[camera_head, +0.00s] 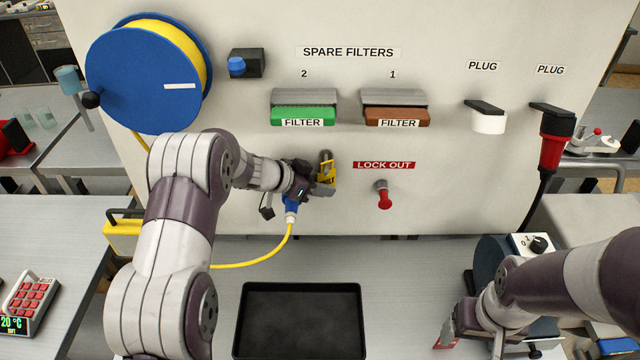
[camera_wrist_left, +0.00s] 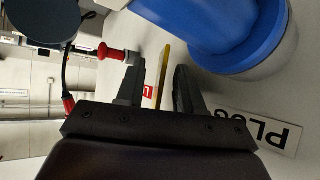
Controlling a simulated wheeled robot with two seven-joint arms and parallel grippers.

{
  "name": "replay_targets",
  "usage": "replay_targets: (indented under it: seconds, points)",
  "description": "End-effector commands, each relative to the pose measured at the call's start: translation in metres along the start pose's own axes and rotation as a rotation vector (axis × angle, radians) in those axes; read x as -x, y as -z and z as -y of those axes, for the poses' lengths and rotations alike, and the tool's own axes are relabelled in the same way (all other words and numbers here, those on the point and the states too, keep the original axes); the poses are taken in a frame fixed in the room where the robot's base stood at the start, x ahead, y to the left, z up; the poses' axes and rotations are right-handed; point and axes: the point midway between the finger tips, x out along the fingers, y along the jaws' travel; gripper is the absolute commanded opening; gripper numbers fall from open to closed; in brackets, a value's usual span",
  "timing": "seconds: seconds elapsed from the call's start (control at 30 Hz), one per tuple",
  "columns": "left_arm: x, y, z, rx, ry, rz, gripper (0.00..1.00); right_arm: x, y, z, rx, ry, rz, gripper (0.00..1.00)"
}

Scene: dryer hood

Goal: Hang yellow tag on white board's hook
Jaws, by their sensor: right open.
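The yellow tag (camera_head: 328,171) is upright close to the white board (camera_head: 450,190), left of the LOCK OUT label. A small grey-brown piece shows just above it; I cannot tell whether it is a hook bearing the tag. My left gripper (camera_head: 318,181) is around the tag. In the left wrist view the tag (camera_wrist_left: 164,75) is a thin yellow edge between the fingers, with a visible gap on either side, so the jaws look open. My right gripper (camera_head: 450,335) is open low at the right, partly hidden by its arm, near a small red-and-white thing.
A red-ended knob (camera_head: 384,197) sticks out right of the tag, under the LOCK OUT label (camera_head: 384,165). A blue plug (camera_head: 291,206) with a yellow cable is just below my left gripper. A black tray (camera_head: 300,285) lies on the table. Filters sit above.

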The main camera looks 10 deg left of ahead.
Motion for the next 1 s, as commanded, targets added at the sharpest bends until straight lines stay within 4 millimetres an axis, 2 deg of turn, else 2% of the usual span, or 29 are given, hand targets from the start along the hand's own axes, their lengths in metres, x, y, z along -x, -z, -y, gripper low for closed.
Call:
replay_targets:
  seconds: [0.27,0.37,0.7,0.83,1.0]
  points:
    - [0.001,0.000,0.000,0.000,0.000,0.000,0.39,0.000,0.000,0.000,0.000,0.000,0.000,0.77]
    - [0.009,-0.001,0.001,0.000,0.002,0.000,0.39,-0.004,0.000,0.000,0.000,0.000,0.000,0.77]
    - [0.096,-0.002,0.001,-0.001,0.004,-0.001,0.39,-0.021,-0.003,0.000,0.000,0.000,0.000,0.77]
    - [0.118,-0.001,0.001,-0.001,0.002,-0.001,0.39,-0.023,-0.003,0.000,0.000,0.000,0.000,0.77]
    - [0.127,-0.001,0.000,0.000,-0.001,0.001,0.39,-0.024,-0.003,0.000,0.000,0.000,0.000,0.77]
